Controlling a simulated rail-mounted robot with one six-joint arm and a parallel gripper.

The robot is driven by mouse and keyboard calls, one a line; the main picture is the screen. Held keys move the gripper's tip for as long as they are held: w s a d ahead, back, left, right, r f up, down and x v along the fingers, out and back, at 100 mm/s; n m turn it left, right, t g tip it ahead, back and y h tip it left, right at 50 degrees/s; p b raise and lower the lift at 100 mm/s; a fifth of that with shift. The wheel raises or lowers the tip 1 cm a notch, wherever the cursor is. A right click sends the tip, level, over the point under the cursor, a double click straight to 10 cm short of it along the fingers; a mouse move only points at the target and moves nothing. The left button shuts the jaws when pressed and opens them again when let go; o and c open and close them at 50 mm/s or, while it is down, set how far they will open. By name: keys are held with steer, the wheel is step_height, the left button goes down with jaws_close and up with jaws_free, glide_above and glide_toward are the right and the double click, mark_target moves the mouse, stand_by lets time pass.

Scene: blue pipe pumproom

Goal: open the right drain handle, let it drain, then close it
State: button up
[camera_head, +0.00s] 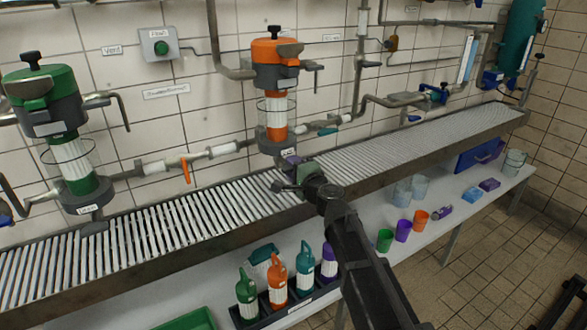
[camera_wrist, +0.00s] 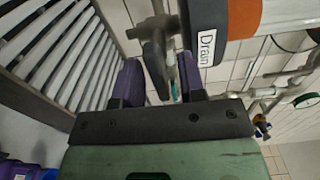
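The orange-topped filter unit (camera_head: 275,90) hangs on the wall above the slatted trough. The wrist view shows its white "Drain" label (camera_wrist: 208,32) and part of its orange band (camera_wrist: 244,16). Below the unit, a dark grey drain lever (camera_wrist: 154,68) on a metal fitting shows in the wrist view. My gripper (camera_head: 290,168) is just under this unit. In the wrist view its two purple fingers (camera_wrist: 160,82) stand apart, with the lever between them, close to the left finger. I cannot tell whether they touch. The head view mostly hides the lever behind my gripper.
A green-topped unit (camera_head: 45,100) with its own drain hangs at the left. An orange pipe lever (camera_head: 185,171) lies between the units. The slatted trough (camera_head: 165,235) runs beneath. Bottles (camera_head: 277,278) and cups (camera_head: 403,230) stand on the lower shelf.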

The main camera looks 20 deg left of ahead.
steer(key=v, duration=1)
steer(key=shift+s+d, duration=0.25)
steer(key=shift+d, duration=0.05)
